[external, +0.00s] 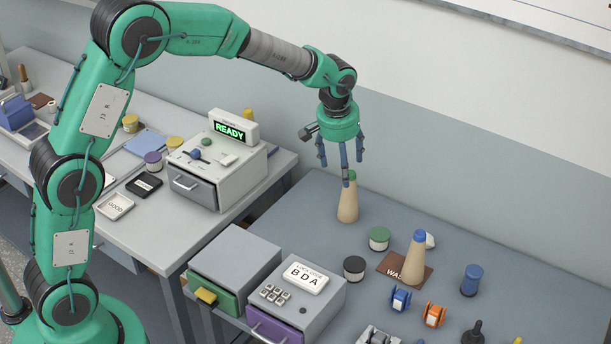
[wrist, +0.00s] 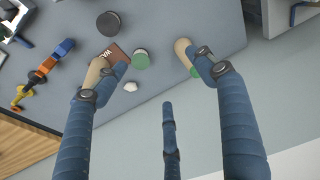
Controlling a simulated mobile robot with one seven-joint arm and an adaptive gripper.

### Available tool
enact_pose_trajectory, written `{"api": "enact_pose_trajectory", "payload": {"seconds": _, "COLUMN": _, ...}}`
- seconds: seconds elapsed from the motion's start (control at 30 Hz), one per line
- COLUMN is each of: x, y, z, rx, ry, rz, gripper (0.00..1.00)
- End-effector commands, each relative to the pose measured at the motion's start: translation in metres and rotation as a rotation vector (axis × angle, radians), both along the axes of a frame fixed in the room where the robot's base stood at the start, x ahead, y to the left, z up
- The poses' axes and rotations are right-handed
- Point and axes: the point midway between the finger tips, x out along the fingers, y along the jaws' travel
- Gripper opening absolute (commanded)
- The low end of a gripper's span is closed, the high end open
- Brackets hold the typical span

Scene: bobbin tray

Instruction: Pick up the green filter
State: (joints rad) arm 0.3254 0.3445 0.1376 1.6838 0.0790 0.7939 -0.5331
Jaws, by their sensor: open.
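A small pale jar with a green top (external: 379,238) stands upright on the grey table; it also shows in the wrist view (wrist: 141,60). A tan cone with a green tip (external: 348,207) stands behind it to the left; in the wrist view the cone (wrist: 183,48) is partly hidden by the right finger. I cannot tell which of these is the green filter. My three-fingered gripper (external: 343,168) is open and empty above the table, and one fingertip overlaps the cone's tip in the external view. In the wrist view, its fingers (wrist: 160,88) are spread apart.
A blue-tipped tan cone (external: 415,262) stands on a brown mat (external: 393,267) right of the green-topped jar, with a white lump (external: 430,241) behind. A black-topped jar (external: 354,268) and a blue cylinder (external: 471,281) stand nearby. Grey drawer boxes (external: 304,312) sit at the front left.

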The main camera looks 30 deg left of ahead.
Motion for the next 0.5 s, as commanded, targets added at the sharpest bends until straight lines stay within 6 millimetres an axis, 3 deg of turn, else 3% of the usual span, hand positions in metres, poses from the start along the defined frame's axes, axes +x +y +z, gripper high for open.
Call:
{"api": "enact_pose_trajectory", "payload": {"seconds": 0.2, "x": 0.028, "y": -0.039, "z": -0.044, "rx": 0.008, "ry": 0.033, "rz": 0.015, "gripper": 0.7}}
{"api": "enact_pose_trajectory", "payload": {"seconds": 0.5, "x": 0.049, "y": -0.081, "z": -0.102, "rx": 0.02, "ry": 0.066, "rz": 0.034, "gripper": 0.7}}
